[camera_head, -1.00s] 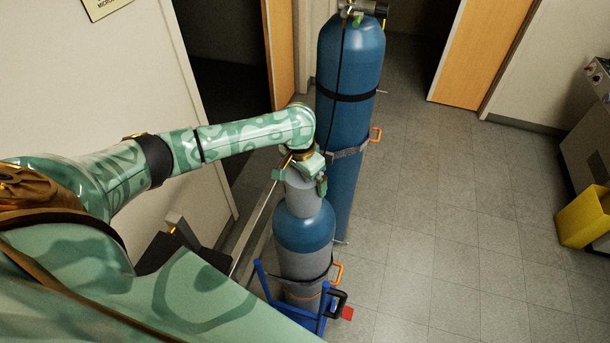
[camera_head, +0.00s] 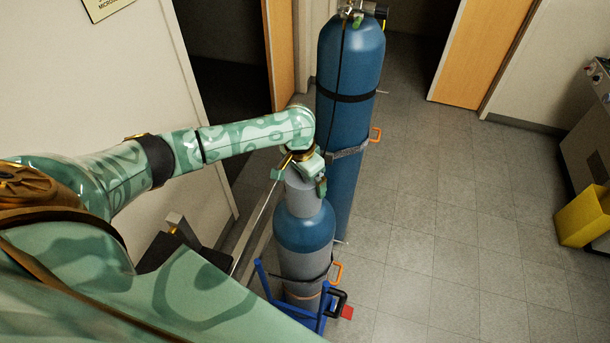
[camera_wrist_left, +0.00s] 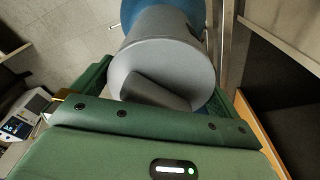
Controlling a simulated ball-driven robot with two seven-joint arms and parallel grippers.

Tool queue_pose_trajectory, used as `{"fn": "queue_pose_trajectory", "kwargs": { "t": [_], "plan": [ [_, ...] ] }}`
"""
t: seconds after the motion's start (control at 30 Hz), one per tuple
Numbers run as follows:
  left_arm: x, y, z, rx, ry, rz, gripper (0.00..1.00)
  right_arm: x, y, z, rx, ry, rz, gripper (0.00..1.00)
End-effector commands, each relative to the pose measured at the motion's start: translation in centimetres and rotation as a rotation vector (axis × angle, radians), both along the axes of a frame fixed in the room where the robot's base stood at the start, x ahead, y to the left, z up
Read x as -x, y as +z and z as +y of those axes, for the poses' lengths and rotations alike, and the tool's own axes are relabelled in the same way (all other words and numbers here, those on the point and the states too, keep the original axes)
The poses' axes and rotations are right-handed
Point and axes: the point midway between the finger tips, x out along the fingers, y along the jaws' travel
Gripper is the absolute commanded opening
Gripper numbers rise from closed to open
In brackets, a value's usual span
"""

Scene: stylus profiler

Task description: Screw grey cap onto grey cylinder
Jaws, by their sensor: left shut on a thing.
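The grey cylinder (camera_head: 303,262) stands upright with a blue shoulder, strapped in a blue cart. The grey cap (camera_head: 303,192) sits upright on top of its shoulder. In the left wrist view the cap (camera_wrist_left: 165,55) shows its round top, with the blue shoulder behind it. My left gripper (camera_head: 300,179) is at the top of the cap from above, shut on it. In the wrist view the green fingers stand on both sides of the cap. The threads and the seam under the cap are hidden. My right gripper is not in view.
A taller blue cylinder (camera_head: 349,110) stands just behind, with a black hose and straps. A yellow bin (camera_head: 582,217) is at the far right. The tiled floor between is clear.

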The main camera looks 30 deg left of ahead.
Motion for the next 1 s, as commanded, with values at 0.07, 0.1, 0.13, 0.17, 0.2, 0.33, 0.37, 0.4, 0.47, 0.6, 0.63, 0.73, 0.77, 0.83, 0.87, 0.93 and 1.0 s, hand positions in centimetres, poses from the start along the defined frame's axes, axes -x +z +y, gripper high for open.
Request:
{"fn": "queue_pose_trajectory", "kwargs": {
  "t": [0.07, 0.1, 0.13, 0.17, 0.2, 0.33, 0.37, 0.4, 0.47, 0.6, 0.63, 0.73, 0.77, 0.83, 0.87, 0.93, 1.0],
  "plan": [
    [0.00, 0.04, 0.04, -0.001, -0.179, 0.000, 0.27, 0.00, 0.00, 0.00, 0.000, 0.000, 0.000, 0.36],
    [0.02, 0.04, -0.01, 0.000, -0.287, 0.000, 0.27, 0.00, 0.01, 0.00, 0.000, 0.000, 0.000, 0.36],
    [0.02, 0.05, -0.01, -0.001, -0.368, -0.001, 0.27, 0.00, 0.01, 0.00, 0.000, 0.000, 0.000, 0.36],
    [0.03, 0.06, -0.05, 0.000, -0.447, 0.000, 0.27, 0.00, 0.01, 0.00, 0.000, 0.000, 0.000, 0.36],
    [0.04, 0.09, -0.08, 0.000, -0.555, 0.000, 0.27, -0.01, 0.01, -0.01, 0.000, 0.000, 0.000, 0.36],
    [0.15, 0.09, -0.21, 0.001, -0.912, -0.001, 0.27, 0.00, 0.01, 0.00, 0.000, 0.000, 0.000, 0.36],
    [0.17, 0.10, -0.24, 0.001, -0.997, -0.001, 0.27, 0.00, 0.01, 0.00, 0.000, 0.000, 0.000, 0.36],
    [0.19, 0.12, -0.26, 0.001, -1.109, -0.001, 0.27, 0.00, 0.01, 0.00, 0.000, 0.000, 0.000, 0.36],
    [0.23, 0.15, -0.28, 0.002, -1.282, -0.003, 0.27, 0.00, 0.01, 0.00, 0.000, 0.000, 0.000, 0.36],
    [0.39, 0.14, -0.28, 0.001, -1.699, -0.003, 0.27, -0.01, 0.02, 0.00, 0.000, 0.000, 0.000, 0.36],
    [0.42, 0.16, -0.28, 0.001, -1.792, -0.002, 0.27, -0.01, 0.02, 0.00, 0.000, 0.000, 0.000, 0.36],
    [0.54, 0.12, -0.19, 0.002, -2.102, -0.002, 0.27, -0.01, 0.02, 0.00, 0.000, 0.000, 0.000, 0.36],
    [0.58, 0.13, -0.18, 0.002, -2.198, -0.002, 0.27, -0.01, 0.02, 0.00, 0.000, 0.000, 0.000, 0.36],
    [0.63, 0.13, -0.10, 0.002, -2.420, -0.001, 0.27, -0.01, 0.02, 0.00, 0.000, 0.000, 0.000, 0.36],
    [0.62, 0.14, -0.05, 0.001, -2.515, -0.001, 0.27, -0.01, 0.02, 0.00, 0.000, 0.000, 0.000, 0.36],
    [0.64, 0.14, 0.05, 0.000, -2.741, 0.000, 0.27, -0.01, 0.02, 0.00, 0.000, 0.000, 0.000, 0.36],
    [0.64, 0.15, 0.13, -0.001, -2.963, 0.000, 0.27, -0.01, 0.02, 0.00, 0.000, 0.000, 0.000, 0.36]
  ]
}}
